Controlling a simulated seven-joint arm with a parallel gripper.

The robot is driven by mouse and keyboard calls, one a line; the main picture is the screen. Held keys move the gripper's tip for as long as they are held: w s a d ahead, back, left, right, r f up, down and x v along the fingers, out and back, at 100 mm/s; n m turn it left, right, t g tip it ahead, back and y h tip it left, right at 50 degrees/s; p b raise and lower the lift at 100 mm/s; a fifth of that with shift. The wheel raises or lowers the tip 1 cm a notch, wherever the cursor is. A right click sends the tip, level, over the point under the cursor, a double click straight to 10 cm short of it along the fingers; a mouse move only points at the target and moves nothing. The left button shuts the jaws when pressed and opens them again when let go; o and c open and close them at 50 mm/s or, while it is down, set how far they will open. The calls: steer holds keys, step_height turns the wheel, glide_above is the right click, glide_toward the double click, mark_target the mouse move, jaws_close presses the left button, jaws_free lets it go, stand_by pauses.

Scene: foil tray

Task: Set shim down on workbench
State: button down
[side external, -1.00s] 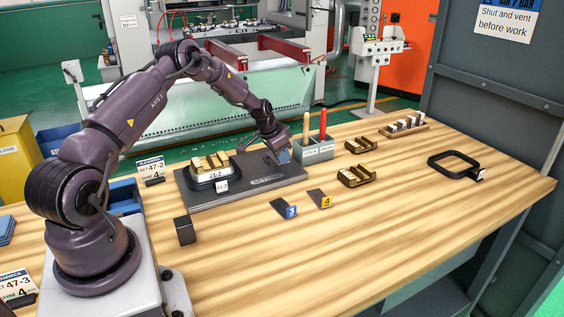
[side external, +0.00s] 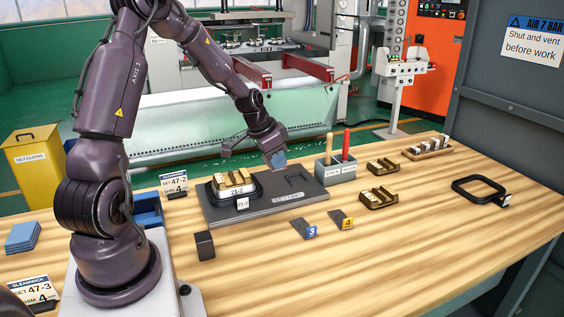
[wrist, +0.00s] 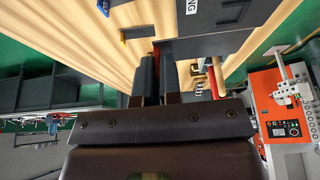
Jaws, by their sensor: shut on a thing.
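A dark shim with a blue 3 label (side external: 304,231) and a dark shim with a yellow 4 label (side external: 341,220) lie flat on the wooden workbench (side external: 400,250), apart from my gripper. Their labels also show in the wrist view.
The dark plate (side external: 230,220) carries a tray with brass blocks (side external: 233,186). A grey holder (side external: 335,172) with two handles stands right of it. Brass racks (side external: 378,198), a black frame (side external: 479,188) and a dark block (side external: 204,244) sit around.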

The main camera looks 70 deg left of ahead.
steer(key=shift+r, duration=3.2)
glide_above(285, 254)
steer(key=s, duration=0.2)
step_height(285, 254, down, 14)
steer(key=shift+w+f, duration=0.15)
steer(key=shift+f, duration=1.85)
steer(key=shift+w+f, duration=0.1)
steer(key=shift+f, duration=1.85)
